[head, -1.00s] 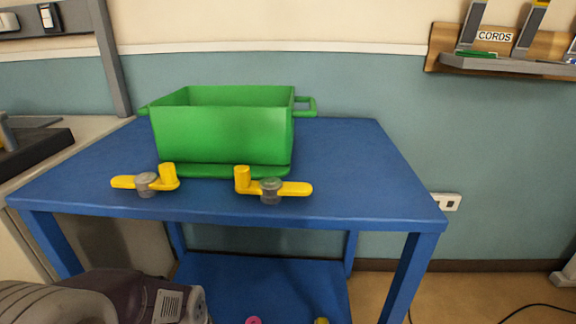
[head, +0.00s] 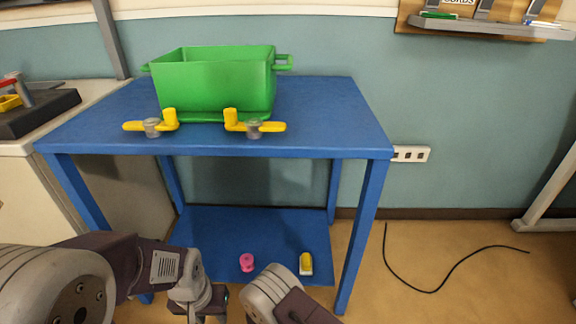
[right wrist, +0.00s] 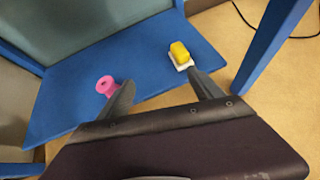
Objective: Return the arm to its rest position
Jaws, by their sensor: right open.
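My left arm comes in from the lower left in the head view, and its gripper (head: 205,298) is low in front of the blue table. I cannot make out its jaw opening there. In the right wrist view my right gripper (right wrist: 163,93) is open, its two dark fingers spread wide with nothing between them. Beyond the fingers lies the table's blue lower shelf (right wrist: 75,100), with a pink spool-like piece (right wrist: 106,85) and a yellow-and-white piece (right wrist: 181,55) on it. Neither piece is held.
A green bin (head: 215,85) stands on the blue table (head: 325,115), with two yellow-handled clamps (head: 152,126) (head: 254,127) at its front. A table leg (head: 362,235) stands at the right. A black cable (head: 440,290) lies on the open floor at the right.

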